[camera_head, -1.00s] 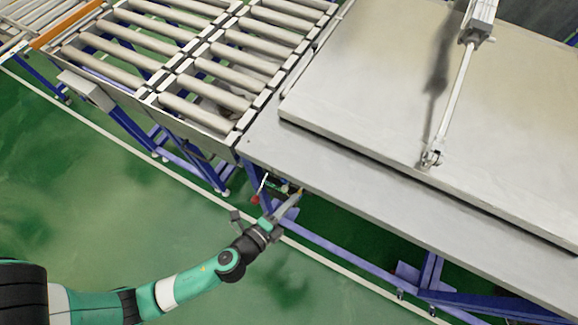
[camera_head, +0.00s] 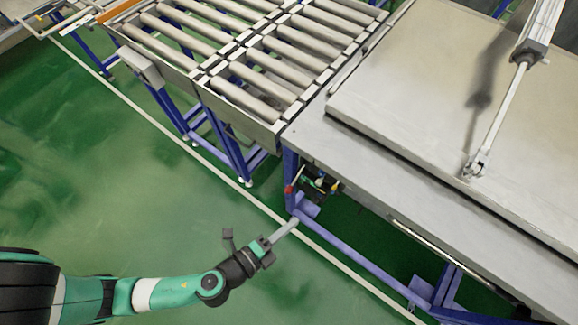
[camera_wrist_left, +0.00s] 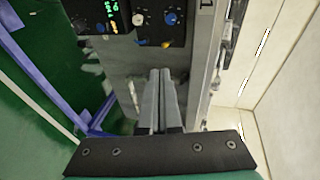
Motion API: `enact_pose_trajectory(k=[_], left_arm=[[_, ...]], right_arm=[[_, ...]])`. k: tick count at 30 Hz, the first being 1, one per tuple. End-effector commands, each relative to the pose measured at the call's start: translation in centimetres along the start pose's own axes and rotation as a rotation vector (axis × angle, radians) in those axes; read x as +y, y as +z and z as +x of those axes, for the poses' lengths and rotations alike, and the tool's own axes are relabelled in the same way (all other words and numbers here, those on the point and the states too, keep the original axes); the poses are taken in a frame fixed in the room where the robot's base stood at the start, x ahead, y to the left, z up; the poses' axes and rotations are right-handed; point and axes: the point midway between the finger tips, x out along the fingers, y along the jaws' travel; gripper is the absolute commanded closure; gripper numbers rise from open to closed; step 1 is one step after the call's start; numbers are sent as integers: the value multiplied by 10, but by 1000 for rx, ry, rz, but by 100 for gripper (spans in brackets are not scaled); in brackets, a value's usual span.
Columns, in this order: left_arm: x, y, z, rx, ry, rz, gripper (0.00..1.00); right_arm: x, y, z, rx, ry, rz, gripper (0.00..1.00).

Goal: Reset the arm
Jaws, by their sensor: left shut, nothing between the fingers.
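My left arm comes in from the lower left in the head view. Its gripper (camera_head: 291,224) is shut and empty, over the green floor in front of the table's blue frame. In the left wrist view the two grey fingers (camera_wrist_left: 160,88) lie side by side and point toward a control panel (camera_wrist_left: 123,20) with a green digital display and knobs. A red knob and valve parts of this panel show under the table edge in the head view (camera_head: 318,182). My right gripper is not in view.
A metal table (camera_head: 350,160) carries a large flat lid (camera_head: 420,90) with a pneumatic cylinder (camera_head: 500,105) on top. A roller conveyor (camera_head: 240,95) adjoins it at the left. A blue frame rail (camera_head: 340,258) runs low near my gripper. The green floor (camera_head: 120,190) is open.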

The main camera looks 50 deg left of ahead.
Motion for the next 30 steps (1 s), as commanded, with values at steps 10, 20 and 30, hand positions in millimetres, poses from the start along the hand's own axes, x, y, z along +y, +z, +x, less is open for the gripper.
enact_pose_trajectory(k=[10, 20, 30], left_arm=[[0, 0, 0, -1, 0, 0, 100], [-34, 4, 23, -50, -73, -62, 100], [-307, 31, 82, -73, -575, -573, 100]], right_arm=[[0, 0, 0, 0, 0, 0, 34], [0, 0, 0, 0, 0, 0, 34], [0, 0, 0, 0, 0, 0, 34]])
